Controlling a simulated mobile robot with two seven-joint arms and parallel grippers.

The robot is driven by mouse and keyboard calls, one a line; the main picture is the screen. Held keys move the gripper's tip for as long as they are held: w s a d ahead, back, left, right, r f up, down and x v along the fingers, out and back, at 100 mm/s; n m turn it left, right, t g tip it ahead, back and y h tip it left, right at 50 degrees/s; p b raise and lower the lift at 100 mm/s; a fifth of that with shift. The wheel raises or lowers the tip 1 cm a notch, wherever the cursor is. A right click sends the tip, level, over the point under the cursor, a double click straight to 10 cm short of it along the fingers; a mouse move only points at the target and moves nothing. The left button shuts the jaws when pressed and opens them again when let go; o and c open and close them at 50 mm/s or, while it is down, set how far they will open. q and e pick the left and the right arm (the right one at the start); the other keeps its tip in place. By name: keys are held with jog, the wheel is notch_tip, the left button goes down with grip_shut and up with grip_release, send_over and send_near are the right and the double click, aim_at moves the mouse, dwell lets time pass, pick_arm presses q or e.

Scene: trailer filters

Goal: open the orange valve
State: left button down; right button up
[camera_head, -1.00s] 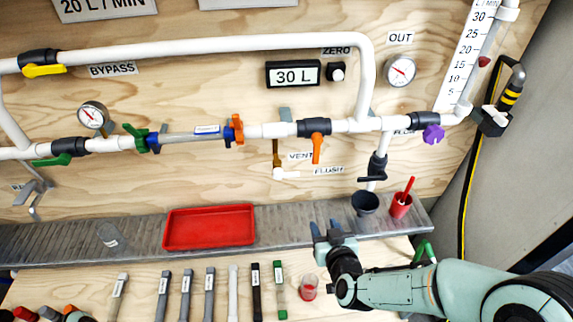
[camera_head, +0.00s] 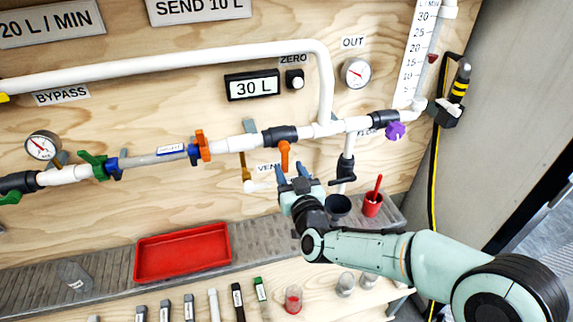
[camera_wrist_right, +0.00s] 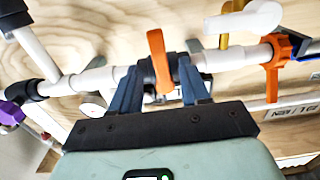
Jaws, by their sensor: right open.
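The orange valve has a black body (camera_head: 280,135) on the white horizontal pipe and an orange lever handle (camera_head: 284,156), which points down, across the pipe. My right gripper (camera_head: 291,171) is just below this handle, with its blue fingers pointing up at it. In the right wrist view, the orange handle (camera_wrist_right: 157,62) stands between the two spread blue fingers (camera_wrist_right: 160,82), with a gap on either side. The right gripper is open and holds nothing. My left gripper is in neither view.
Another orange fitting (camera_head: 203,145) sits left on the pipe, beside a clear filter tube (camera_head: 152,158). A brass-coloured vent valve (camera_head: 246,172) is close left of my gripper. A purple knob (camera_head: 395,131) is to the right. A black funnel (camera_head: 338,206) and red cup (camera_head: 372,204) stand below.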

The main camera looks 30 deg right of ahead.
aim_at(285, 163)
jog(key=shift+x, duration=1.55)
jog(key=shift+c, duration=0.4)
grip_shut()
